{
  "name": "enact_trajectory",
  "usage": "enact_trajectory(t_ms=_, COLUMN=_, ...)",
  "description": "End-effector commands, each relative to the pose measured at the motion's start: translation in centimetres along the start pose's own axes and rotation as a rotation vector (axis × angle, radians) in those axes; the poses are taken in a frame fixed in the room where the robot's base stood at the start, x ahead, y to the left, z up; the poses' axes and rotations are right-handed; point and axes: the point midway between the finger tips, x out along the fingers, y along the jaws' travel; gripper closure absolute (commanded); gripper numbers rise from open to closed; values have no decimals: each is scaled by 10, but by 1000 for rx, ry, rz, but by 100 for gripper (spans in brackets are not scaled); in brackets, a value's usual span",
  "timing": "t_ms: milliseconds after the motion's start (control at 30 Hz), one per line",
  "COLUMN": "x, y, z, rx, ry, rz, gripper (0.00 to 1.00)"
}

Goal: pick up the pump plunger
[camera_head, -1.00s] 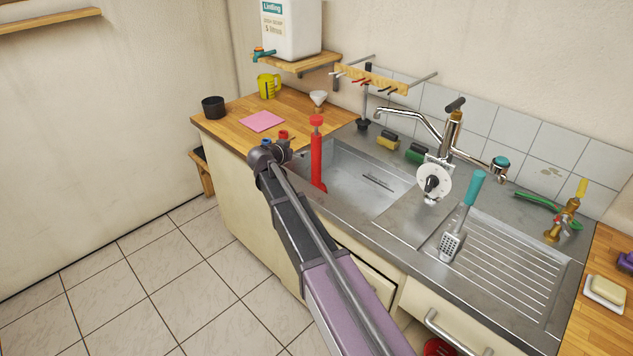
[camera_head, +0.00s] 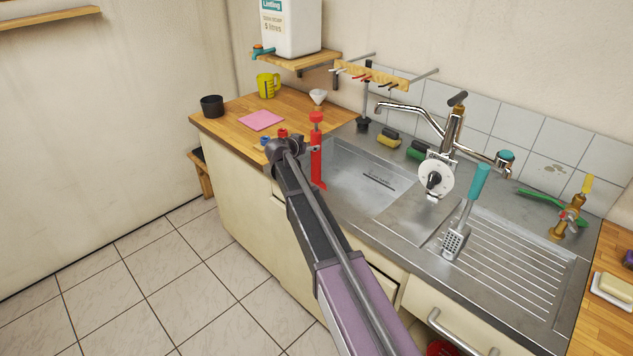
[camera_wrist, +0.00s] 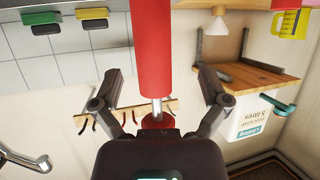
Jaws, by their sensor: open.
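The pump plunger (camera_head: 316,158) is a red upright tube with a red knob on top, standing at the left edge of the sink. In the wrist view the picture is upside down: the red tube (camera_wrist: 151,45) comes in from the top, with a short metal rod and the red knob below it. My gripper (camera_wrist: 160,75) is open, with one dark finger on each side of the tube and rod, and gaps show on both sides. In the head view my gripper (camera_head: 299,147) is just left of the tube's upper part, partly hidden by my arm.
The steel sink (camera_head: 350,168) has a chrome tap (camera_head: 425,120) to its right. A black rubber plunger (camera_head: 363,124) stands behind. A hook rack (camera_head: 372,77) hangs above.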

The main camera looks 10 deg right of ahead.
Motion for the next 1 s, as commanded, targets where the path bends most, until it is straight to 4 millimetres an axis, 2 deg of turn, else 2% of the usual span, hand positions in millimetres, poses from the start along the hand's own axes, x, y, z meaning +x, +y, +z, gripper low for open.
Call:
enact_trajectory(t_ms=367, x=3, y=0, z=1, rx=0, ry=0, rz=0, gripper=5)
enact_trajectory(t_ms=800, x=47, y=6, z=3, rx=1, ry=-1, rz=0, gripper=5)
enact_trajectory(t_ms=1000, x=52, y=7, z=2, rx=0, ry=-1, rz=0, gripper=5)
